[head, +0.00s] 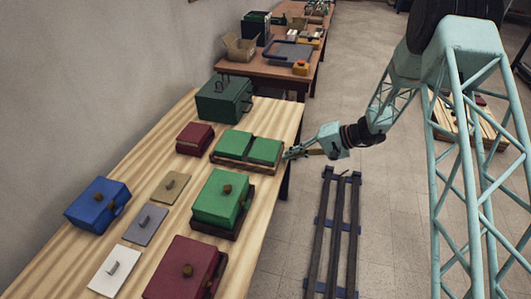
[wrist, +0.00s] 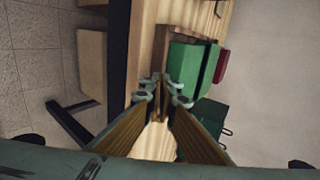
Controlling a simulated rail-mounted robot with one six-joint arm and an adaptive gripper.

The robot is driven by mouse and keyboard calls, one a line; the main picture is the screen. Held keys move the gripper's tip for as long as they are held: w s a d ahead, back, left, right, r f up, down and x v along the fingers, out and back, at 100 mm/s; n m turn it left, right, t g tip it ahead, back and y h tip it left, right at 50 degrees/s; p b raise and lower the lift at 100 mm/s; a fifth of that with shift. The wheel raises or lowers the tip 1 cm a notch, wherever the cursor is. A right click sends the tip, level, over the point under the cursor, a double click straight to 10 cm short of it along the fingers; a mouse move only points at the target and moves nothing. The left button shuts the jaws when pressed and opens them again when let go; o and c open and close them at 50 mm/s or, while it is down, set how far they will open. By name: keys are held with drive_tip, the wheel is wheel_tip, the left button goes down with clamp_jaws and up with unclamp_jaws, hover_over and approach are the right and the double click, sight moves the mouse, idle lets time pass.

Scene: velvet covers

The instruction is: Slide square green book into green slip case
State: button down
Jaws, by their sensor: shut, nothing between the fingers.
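Two square green blocks lie side by side on a low brown base (head: 247,164), a left one (head: 233,143) and a right one (head: 265,150), with a narrow gap between them. They look like the green book and its slip case, but I cannot tell which is which. My gripper (head: 289,154) is at the right end of the right block, by the table edge. Its fingers are shut and empty. In the wrist view the fingertips (wrist: 163,94) are close to the near green face (wrist: 186,68); I cannot tell whether they touch.
A green box with a knob (head: 221,191) stands in front, a dark red one (head: 181,265) nearer. A dark green case (head: 224,101) and a red block (head: 195,137) stand behind. A blue box (head: 97,203) and flat plates lie left.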

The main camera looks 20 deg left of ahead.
sight(257, 147)
drive_tip(key=shift+a, duration=0.15)
drive_tip(key=shift+s+a+b, duration=0.4)
drive_tip(key=shift+a+b, duration=0.75)
drive_tip(key=shift+a, duration=1.25)
drive_tip(key=shift+s+a+b, duration=0.4)
drive_tip(key=shift+a+b, duration=0.7)
drive_tip(key=shift+a, duration=1.25)
drive_tip(key=shift+s+a+b, duration=0.4)
drive_tip(key=shift+a+b, duration=0.75)
drive_tip(key=shift+a, duration=1.25)
drive_tip(key=shift+d, duration=0.15)
drive_tip(key=shift+d+f+b+v, duration=0.2)
drive_tip(key=shift+b+v, duration=0.15)
drive_tip(key=shift+v, duration=1.25)
drive_tip(key=shift+d+f+b+v, duration=0.1)
drive_tip(key=shift+f+b+v, duration=0.25)
drive_tip(key=shift+v, duration=1.2)
drive_tip(key=shift+d+f+b+v, duration=0.15)
drive_tip(key=shift+b+v, duration=0.25)
drive_tip(key=shift+v, duration=1.2)
drive_tip(key=shift+w, duration=0.1)
